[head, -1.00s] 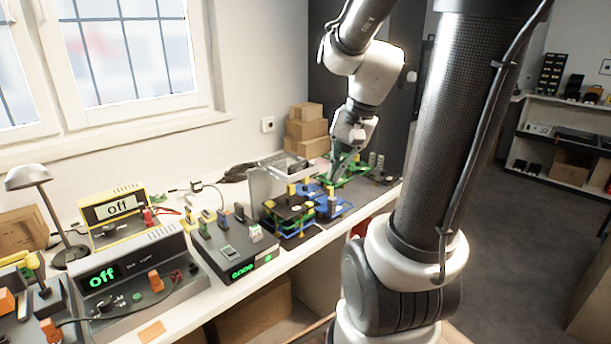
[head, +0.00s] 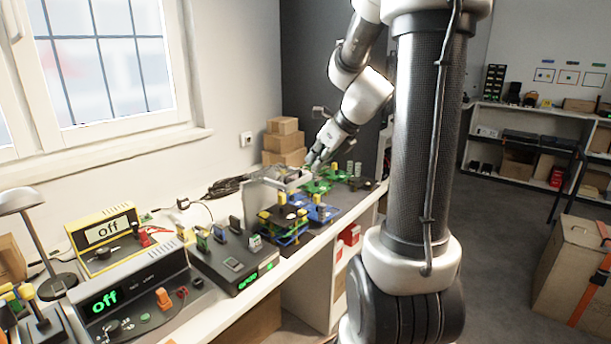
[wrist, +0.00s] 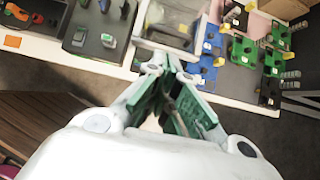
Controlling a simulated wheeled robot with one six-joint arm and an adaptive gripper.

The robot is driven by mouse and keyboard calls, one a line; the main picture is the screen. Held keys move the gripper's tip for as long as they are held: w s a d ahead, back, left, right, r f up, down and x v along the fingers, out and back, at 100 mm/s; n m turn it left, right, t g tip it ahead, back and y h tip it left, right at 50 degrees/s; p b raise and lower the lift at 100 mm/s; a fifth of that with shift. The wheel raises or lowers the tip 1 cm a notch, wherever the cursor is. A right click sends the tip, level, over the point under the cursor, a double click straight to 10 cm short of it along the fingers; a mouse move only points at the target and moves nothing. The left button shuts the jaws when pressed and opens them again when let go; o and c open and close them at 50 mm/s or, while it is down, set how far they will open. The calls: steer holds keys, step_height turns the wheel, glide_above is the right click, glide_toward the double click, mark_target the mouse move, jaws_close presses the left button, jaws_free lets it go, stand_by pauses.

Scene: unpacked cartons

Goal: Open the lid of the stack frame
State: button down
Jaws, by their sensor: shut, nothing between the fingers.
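A pale grey box-like frame (head: 256,195), which looks like the stack frame, stands on the bench behind the blue boards. Its upper part shows a pale, glassy panel; I cannot tell exactly how the lid sits. It also shows at the top of the wrist view (wrist: 172,22), beyond the fingertips. My gripper (head: 313,160) is over the bench, at the right rear of the frame in the head view. In the wrist view its green-padded fingers (wrist: 168,66) come together at the tips with nothing between them. Contact with the frame cannot be made out.
A stack of boards with yellow posts (head: 284,229) and blue boards (head: 322,212) are in front of the frame. Green boards (head: 316,187) lie to its right. A grey device (head: 228,259) stands left. Cardboard boxes (head: 284,142) are behind.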

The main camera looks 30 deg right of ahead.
mark_target(294, 184)
steer(key=x, duration=0.9)
steer(key=shift+f, duration=0.25)
steer(key=shift+w+r, duration=0.1)
steer(key=shift+w, duration=0.1)
steer(key=shift+r+g, duration=0.4)
steer(key=shift+r, duration=0.1)
